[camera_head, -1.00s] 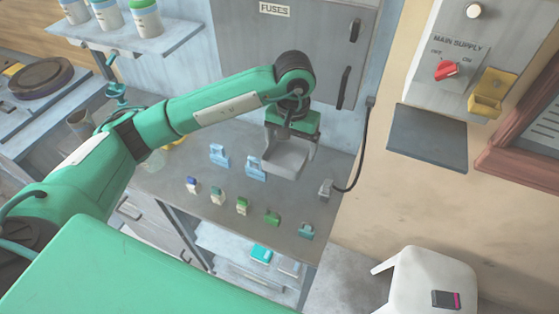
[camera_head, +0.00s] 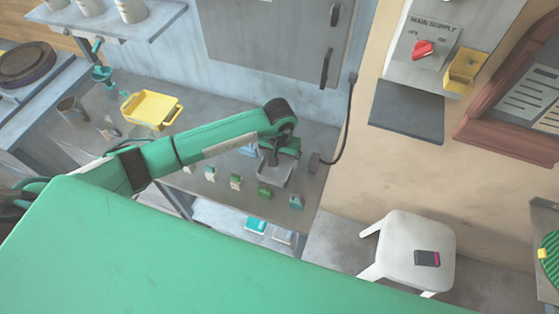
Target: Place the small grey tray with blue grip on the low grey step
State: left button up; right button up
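My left gripper (camera_head: 276,170) is at the end of the green arm, over the workbench near its right end. A light grey, tray-like shape shows at its fingers. I cannot tell whether it is a held tray or the fingers themselves, and no blue grip shows on it. Whether the gripper is open or shut is unclear. I cannot clearly pick out the low grey step. A dark grey flat slab (camera_head: 406,112) shows below the main supply box. My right gripper is not in view.
A white stool (camera_head: 405,245) with a dark device stands right of the bench. A grey cabinet (camera_head: 265,35) is behind.

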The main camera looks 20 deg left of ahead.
aim_at(280, 164)
pick_arm(q)
jog(key=shift+f, duration=1.35)
jog(key=shift+f, duration=0.2)
jog(key=o, duration=1)
